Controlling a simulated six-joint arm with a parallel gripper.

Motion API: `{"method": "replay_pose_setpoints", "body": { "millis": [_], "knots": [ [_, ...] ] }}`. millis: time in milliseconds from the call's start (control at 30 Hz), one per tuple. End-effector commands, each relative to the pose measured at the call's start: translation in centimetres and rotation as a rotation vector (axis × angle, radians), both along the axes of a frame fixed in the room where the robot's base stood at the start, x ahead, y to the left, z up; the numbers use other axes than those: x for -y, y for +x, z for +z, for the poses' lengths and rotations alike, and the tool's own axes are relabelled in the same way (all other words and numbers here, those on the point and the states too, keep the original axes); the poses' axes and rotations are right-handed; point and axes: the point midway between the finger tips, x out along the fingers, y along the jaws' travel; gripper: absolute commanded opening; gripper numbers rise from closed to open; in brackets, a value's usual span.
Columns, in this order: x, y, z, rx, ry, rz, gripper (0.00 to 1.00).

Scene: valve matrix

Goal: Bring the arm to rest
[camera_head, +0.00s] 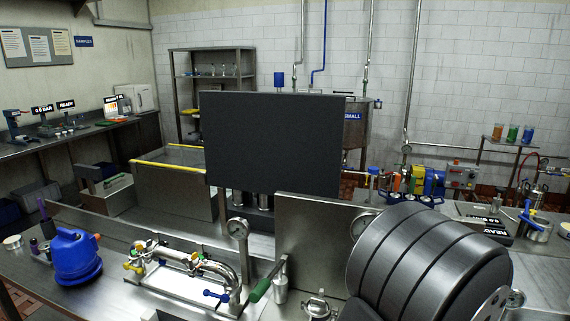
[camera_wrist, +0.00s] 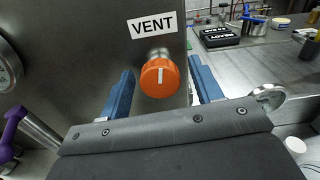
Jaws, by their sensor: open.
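In the wrist view my gripper (camera_wrist: 160,68) is open, with its two blue fingers spread on either side of a round orange knob (camera_wrist: 159,78). The knob has a white line pointing up and sits on a metal panel under a sign reading VENT (camera_wrist: 152,25). The fingers look apart from the knob; the exact depth between them is hard to tell. Nothing is held. In the head view my large dark arm link fills the right front, and my gripper is not seen there.
A dark rectangular panel (camera_head: 272,143) stands mid-scene behind a steel plate (camera_head: 315,240). A blue jug (camera_head: 76,254), a pipe assembly with valves (camera_head: 190,265) and a gauge (camera_head: 238,230) are on the front bench. In the wrist view, a purple dumbbell-shaped thing (camera_wrist: 12,132) is at left.

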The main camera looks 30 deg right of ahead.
Motion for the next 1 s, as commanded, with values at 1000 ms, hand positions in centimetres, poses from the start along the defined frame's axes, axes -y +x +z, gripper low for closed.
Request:
{"method": "replay_pose_setpoints", "body": {
  "millis": [1000],
  "knots": [
    [-1.3,0.1,1.7,0.028,0.016,0.033,0.59]
  ]
}}
